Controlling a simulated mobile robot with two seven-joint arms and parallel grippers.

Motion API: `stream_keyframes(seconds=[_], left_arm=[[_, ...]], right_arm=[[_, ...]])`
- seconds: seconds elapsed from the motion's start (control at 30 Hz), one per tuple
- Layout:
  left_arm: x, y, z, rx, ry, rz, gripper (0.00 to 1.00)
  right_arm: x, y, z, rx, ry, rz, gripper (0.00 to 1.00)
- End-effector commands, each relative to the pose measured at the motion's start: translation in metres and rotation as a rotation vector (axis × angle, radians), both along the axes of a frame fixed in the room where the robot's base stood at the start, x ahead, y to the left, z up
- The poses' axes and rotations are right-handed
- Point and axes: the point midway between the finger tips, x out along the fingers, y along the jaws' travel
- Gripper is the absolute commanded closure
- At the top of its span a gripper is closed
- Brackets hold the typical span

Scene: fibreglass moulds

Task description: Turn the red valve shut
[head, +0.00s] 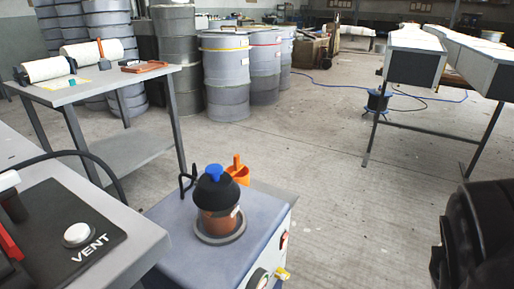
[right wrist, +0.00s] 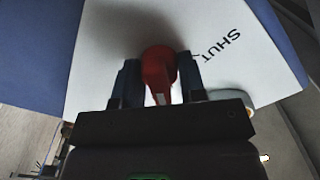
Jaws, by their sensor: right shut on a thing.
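The red valve (right wrist: 158,66) has a rounded red handle with a pale mark near its lower end. It stands out from a white plate (right wrist: 105,45) printed with SHUT to the right of the handle. My right gripper (right wrist: 160,82) is shut on the handle, one dark finger on each side. The gripper body hides the lower part of the plate. I cannot tell whether the handle's mark lines up with SHUT. The right gripper and this handle are not clearly seen in the head view. My left gripper is not in view.
The grey bench (head: 135,245) at left has a VENT panel (head: 95,225). Grey drums (head: 225,75) and a side table (head: 100,88) stand behind. Open floor lies at centre right.

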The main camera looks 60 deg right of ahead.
Motion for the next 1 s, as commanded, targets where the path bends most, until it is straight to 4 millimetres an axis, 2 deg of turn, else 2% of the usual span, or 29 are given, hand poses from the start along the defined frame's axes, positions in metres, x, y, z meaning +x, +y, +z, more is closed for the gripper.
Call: stream_keyframes(seconds=[0.37, 1.0], left_arm=[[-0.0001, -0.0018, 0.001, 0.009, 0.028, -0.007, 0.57], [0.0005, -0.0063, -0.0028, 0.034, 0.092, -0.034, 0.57]], right_arm=[[0.0, 0.0007, 0.0015, -0.206, -0.018, -0.003, 0.86], [-0.0008, 0.0021, 0.0005, -0.81, -0.062, -0.002, 0.86]])
